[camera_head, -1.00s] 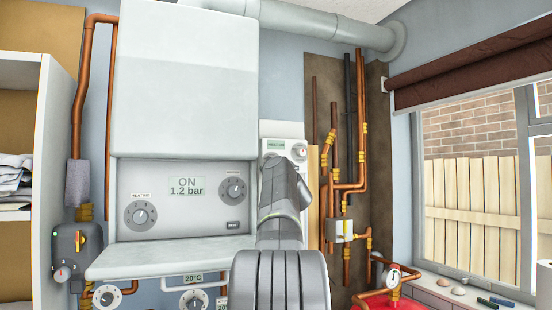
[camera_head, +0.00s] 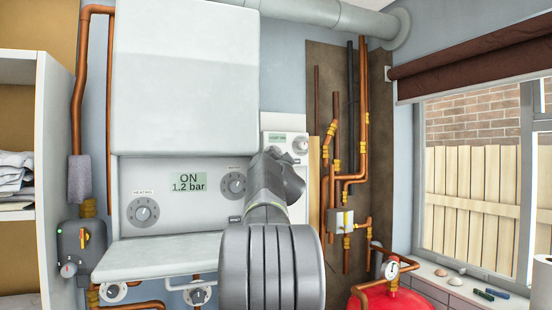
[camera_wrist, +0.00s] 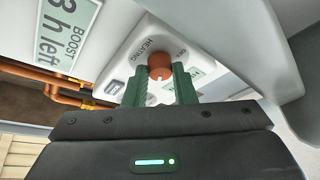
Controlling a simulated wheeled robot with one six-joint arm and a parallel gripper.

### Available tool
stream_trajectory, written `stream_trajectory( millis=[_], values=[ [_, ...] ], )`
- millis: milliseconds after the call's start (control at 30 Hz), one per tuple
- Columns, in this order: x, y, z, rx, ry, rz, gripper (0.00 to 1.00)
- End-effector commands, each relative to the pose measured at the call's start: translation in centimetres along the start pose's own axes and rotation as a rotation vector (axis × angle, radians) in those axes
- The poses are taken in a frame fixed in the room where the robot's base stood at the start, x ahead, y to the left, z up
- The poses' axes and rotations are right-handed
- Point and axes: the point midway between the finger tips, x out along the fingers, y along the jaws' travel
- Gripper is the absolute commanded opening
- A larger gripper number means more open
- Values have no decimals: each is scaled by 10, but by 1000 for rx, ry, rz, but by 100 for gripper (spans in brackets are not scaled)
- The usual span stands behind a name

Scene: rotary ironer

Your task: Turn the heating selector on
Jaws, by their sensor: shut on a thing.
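In the wrist view, a small reddish-brown knob (camera_wrist: 159,62) sits on a tilted white panel marked HEATING (camera_wrist: 140,48), with small lettering to its right. My gripper (camera_wrist: 159,80) has its two green fingers on either side of the knob and is shut on it. The fingers cover part of the knob's sides, and I cannot tell which way it points. In the head view, my arm hides the gripper and knob. A white control unit (camera_head: 270,122) with a small green display shows just above the arm, right of the boiler.
Copper pipes (camera_head: 362,110) stand at the right. A BOOST display (camera_wrist: 68,30) shows in the wrist view.

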Motion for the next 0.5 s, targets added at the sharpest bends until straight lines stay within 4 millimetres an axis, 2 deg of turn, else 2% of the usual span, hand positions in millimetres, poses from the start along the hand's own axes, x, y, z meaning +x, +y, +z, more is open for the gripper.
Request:
stream_trajectory(
  millis=[400,433,500],
  values=[
    [0,0,0,6,0,1,1],
    [0,0,0,6,0,1,28],
    [0,0,0,5,0,1,42]
  ],
)
